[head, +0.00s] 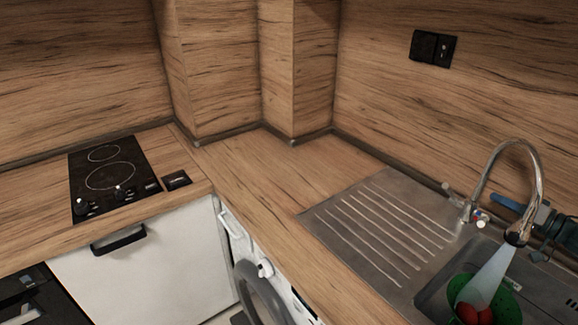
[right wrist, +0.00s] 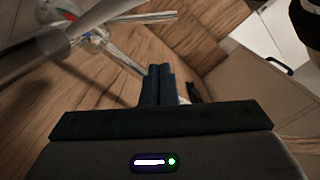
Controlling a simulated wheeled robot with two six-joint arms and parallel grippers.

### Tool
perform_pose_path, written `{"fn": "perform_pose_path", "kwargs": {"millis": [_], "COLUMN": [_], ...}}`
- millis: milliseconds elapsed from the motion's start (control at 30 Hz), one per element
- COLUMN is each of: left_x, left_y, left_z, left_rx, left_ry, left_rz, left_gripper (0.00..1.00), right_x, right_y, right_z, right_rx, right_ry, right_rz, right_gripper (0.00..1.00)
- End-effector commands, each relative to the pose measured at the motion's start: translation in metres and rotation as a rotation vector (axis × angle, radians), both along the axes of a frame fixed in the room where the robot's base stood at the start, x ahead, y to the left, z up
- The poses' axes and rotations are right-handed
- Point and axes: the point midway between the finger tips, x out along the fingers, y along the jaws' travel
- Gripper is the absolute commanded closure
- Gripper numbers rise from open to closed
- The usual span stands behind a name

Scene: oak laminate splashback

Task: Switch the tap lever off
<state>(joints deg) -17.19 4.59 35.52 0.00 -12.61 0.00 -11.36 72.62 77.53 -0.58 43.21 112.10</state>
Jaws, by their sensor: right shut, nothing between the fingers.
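The chrome tap (head: 533,165) has a tall arched spout at the back of the sink. A pale stream of water (head: 488,278) runs from it. Small handles with red and white parts (head: 481,218) sit at the tap's base; which one is the lever is hard to tell. In the right wrist view the tap's chrome body (right wrist: 118,47) shows at upper left with blue and red marks. My right gripper (head: 495,198) is shut and empty, its blue fingers behind the spout and just right of the tap base. Its fingers (right wrist: 159,72) are together in the right wrist view. My left gripper is not in view.
The steel sink (head: 432,294) holds a green colander (head: 508,305) with red round items (head: 467,312) under the stream. The ribbed drainer (head: 375,235) is clear. A hob (head: 112,172) lies at left. A black socket (head: 433,48) is on the wall.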

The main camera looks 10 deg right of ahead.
Motion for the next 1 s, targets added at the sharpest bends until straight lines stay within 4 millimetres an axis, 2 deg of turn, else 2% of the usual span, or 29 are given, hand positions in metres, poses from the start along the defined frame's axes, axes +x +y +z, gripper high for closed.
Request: {"fn": "perform_pose_path", "kwargs": {"millis": [33, 100, 567, 767, 1000], "left_x": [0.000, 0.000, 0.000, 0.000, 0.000], "left_y": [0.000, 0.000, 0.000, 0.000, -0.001], "left_z": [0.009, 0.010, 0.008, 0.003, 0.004], "left_rx": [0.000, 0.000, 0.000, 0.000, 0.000], "left_ry": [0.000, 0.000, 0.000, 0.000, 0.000], "left_rz": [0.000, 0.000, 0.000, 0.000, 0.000], "left_gripper": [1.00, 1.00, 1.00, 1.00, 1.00], "right_x": [-0.005, -0.009, -0.008, 0.005, 0.029], "right_y": [0.002, 0.004, 0.005, 0.013, 0.027], "right_z": [-0.002, -0.008, -0.011, -0.012, -0.011], "right_rx": [0.007, 0.012, 0.016, 0.018, 0.018], "right_ry": [0.020, 0.034, 0.037, 0.032, 0.030], "right_rz": [0.007, 0.014, 0.016, 0.015, 0.015], "right_gripper": [1.00, 1.00, 1.00, 1.00, 1.00]}}
